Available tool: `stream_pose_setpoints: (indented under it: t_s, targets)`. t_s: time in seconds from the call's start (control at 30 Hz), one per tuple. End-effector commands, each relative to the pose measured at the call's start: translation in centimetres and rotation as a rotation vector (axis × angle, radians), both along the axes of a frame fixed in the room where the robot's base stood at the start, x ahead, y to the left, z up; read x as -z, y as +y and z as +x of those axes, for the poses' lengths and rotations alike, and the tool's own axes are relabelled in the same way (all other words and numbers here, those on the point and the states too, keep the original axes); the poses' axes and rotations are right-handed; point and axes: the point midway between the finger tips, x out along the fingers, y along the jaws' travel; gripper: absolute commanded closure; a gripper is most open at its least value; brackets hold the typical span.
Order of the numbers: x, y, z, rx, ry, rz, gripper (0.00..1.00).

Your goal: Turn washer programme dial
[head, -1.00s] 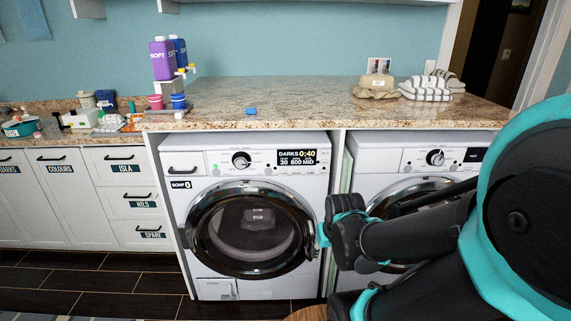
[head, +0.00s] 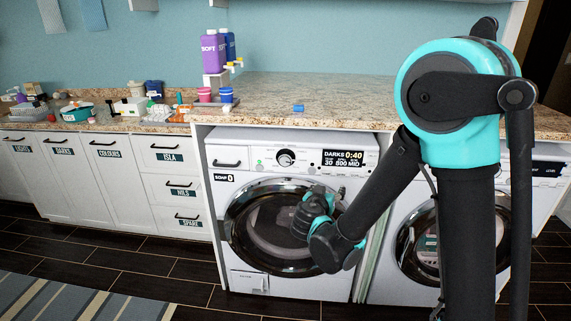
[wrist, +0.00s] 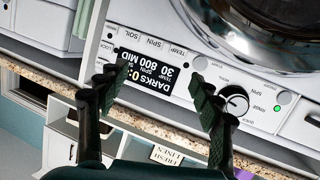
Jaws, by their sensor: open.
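The washer (head: 235,150) is a white front-loader under the granite counter. Its programme dial (head: 285,158) is a round black knob with a silver face, left of the lit display (head: 343,158), which reads DARKS 0:40, 30, 800, MID. In the wrist view the picture is turned over, and the dial (wrist: 234,101) shows just right of the right fingertip, with the display (wrist: 145,72) between the fingers. My gripper (wrist: 150,88) is open and empty. In the head view my gripper (head: 312,205) is in front of the washer door, below the dial. I see no contact with the dial.
The round washer door (head: 270,228) is closed behind my gripper. A second machine (head: 405,235) stands to the right, partly hidden by my arm. Soap bottles (head: 213,52) and a blue block (head: 298,108) are on the counter, whose edge overhangs the panel.

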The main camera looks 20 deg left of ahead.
Motion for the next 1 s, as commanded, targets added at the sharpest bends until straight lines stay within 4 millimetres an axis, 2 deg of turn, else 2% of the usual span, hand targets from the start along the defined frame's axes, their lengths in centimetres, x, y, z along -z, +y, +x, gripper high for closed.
stream_pose_setpoints:
  t_s: [0.03, 0.1, 0.2, 0.3, 0.43, 0.57, 1.0]
  targets:
    - [-0.2, 3.4, -1.1, -0.05, -0.049, 0.025, 0.34]
    - [-0.6, 7.0, -2.5, -0.104, -0.113, 0.064, 0.34]
    - [-1.0, 10.9, -4.5, -0.17, -0.181, 0.114, 0.34]
    - [-1.2, 13.2, -6.0, -0.214, -0.222, 0.148, 0.34]
    - [-1.4, 14.5, -6.6, -0.238, -0.244, 0.168, 0.34]
    - [-1.4, 14.8, -5.5, -0.236, -0.247, 0.17, 0.34]
    - [-1.4, 16.7, 2.8, -0.235, -0.245, 0.169, 0.34]
